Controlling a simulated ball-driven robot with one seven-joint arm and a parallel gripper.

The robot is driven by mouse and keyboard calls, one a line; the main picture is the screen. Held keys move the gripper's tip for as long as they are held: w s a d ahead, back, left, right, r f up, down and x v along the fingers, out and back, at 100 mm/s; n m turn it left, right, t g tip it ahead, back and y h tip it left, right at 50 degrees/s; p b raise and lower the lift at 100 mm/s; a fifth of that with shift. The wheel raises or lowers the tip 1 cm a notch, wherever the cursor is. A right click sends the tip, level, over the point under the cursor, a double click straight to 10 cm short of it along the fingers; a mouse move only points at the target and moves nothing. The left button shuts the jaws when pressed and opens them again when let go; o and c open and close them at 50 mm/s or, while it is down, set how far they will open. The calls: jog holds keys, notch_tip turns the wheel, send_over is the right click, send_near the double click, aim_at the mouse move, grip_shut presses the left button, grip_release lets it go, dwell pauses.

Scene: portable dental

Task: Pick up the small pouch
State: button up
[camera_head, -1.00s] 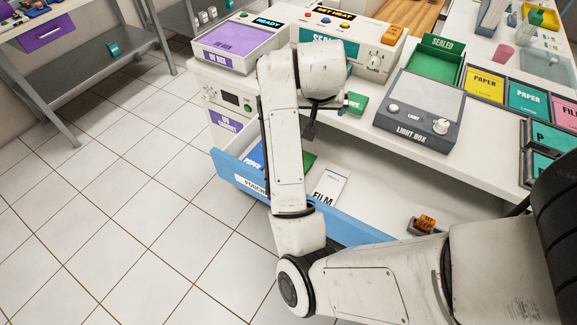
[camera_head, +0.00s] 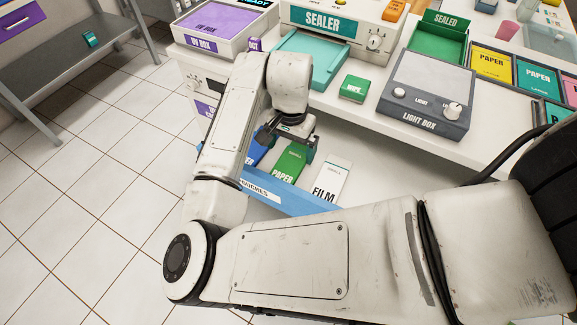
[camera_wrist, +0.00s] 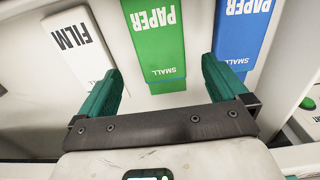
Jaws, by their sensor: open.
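The open drawer (camera_head: 293,201) holds several flat pouches in a row. A green paper pouch (camera_head: 288,163) lies in the middle; in the wrist view it (camera_wrist: 155,45) reads PAPER and SMALL. A blue paper pouch (camera_head: 252,156) lies to its left in the head view and also shows in the wrist view (camera_wrist: 240,38). A white FILM pouch (camera_head: 328,183) lies to the right and also shows in the wrist view (camera_wrist: 80,45). My gripper (camera_head: 286,146) is open and empty above the drawer. In the wrist view its fingers (camera_wrist: 162,72) flank the green pouch's near end, apparently without touching it.
On the counter above the drawer are a teal tray (camera_head: 290,70) before the sealer (camera_head: 345,27), a small green block (camera_head: 354,88) and the light box (camera_head: 427,95). A UV box (camera_head: 215,27) stands at the left. The tiled floor (camera_head: 90,200) at left is clear.

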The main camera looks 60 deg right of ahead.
aim_at(290, 164)
jog(key=shift+a+f, duration=0.15)
jog(key=shift+f, duration=1.25)
jog(key=shift+a+f, duration=0.1)
jog(key=shift+f, duration=1.25)
jog(key=c, duration=1.1)
